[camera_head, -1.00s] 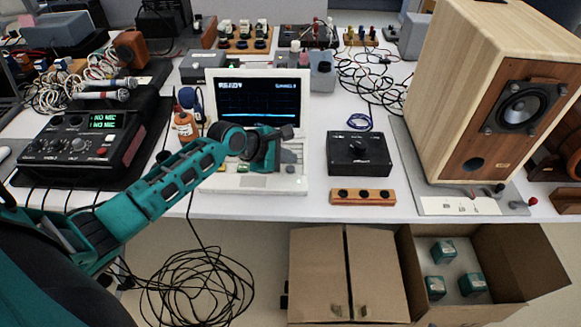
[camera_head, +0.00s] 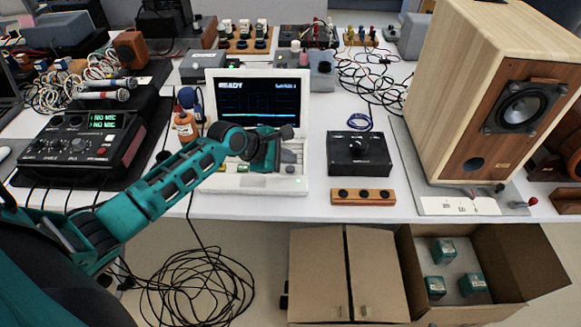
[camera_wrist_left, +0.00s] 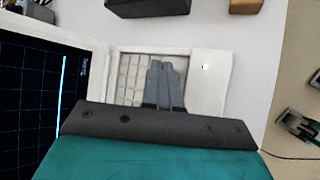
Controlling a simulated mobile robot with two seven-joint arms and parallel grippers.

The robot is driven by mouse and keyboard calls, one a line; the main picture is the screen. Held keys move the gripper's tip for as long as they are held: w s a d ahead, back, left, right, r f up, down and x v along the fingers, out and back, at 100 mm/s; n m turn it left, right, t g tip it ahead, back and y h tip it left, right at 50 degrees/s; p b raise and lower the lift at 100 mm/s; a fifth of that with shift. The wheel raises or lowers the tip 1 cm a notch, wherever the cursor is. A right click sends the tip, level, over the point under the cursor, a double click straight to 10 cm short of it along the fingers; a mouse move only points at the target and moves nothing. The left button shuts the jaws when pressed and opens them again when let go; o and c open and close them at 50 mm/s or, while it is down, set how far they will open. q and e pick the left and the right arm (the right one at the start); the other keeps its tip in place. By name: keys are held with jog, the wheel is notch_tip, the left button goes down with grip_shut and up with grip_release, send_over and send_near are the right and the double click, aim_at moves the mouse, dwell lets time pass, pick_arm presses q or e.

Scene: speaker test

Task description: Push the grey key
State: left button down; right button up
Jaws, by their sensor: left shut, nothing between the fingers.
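The white fold-up instrument (camera_head: 302,128) stands open on the table, its screen lit with "READY" and a trace. Grey keys (camera_head: 290,169) show on its keypad, right of my left gripper (camera_head: 262,170). I cannot tell which one is the task's grey key. My left gripper is shut and empty, pointing down over the keypad. In the left wrist view its closed fingers (camera_wrist_left: 165,85) lie in front of the pale keypad (camera_wrist_left: 130,75) and hide part of it. I cannot tell if the tips touch a key. My right gripper is not in view.
A black box with a knob (camera_head: 358,154) and a wooden bar (camera_head: 363,196) lie right of the instrument. An orange bottle (camera_head: 185,125) stands close to its left. A wooden speaker (camera_head: 490,100) stands at the right. An open cardboard box (camera_head: 530,270) is below the table edge.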

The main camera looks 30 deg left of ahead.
pick_arm(q)
jog(key=shift+f, duration=0.15)
jog(key=shift+f, duration=0.3)
jog(key=shift+f, duration=0.55)
dwell(0.8)
jog(key=shift+r+p, duration=0.15)
jog(key=shift+p, duration=0.15)
jog(key=shift+r+p, duration=0.9)
jog(key=shift+p, duration=0.3)
